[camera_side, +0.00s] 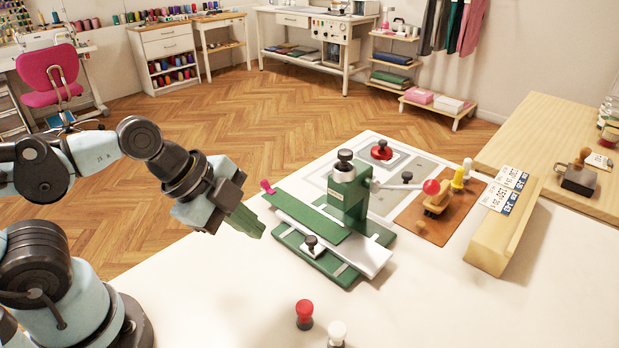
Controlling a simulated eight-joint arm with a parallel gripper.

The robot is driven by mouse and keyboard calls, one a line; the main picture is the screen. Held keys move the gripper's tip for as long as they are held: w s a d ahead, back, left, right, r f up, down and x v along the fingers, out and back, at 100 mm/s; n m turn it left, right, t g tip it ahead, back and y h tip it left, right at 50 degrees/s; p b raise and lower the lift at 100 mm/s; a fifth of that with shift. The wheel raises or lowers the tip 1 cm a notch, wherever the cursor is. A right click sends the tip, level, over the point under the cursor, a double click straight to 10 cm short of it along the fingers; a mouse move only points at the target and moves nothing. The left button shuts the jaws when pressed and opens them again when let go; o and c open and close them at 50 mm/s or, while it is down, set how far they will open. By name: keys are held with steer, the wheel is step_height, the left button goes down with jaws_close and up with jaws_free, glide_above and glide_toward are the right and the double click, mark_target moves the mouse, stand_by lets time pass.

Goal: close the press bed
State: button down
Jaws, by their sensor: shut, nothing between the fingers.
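The green press (348,196) stands on the white table, with a black knob on top and a side lever ending in a red ball (431,187). Its bed (305,217) is a long flat plate with a green top and a pale metal edge. It runs slantwise under the press and sticks out to the left. A pink knob (266,185) is at the bed's left end. A small black knob (311,241) is at the front, above the green base. My gripper (257,228) is shut and empty, just left of the bed, apparently apart from it.
A red and a white knobbed piece (304,313) stand at the table's front. Right of the press are a brown mat (437,222) with small tools and a wooden block (503,230) with printed cards. A black stamp (578,178) sits on the wooden counter. The front right table is clear.

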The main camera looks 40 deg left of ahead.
glide_toward(314, 254)
steer(key=shift+s+d+f, duration=0.4)
steer(key=shift+f, duration=0.3)
steer(key=shift+s+d+f, duration=0.4)
steer(key=shift+d+f, duration=0.05)
steer(key=shift+f, duration=0.25)
steer(key=shift+w+a+f, duration=0.15)
steer(key=shift+w+f, duration=0.05)
steer(key=shift+w, duration=0.65)
steer(key=shift+w+a+f, duration=0.15)
steer(key=shift+w, duration=0.75)
steer(key=shift+w, duration=2.1)
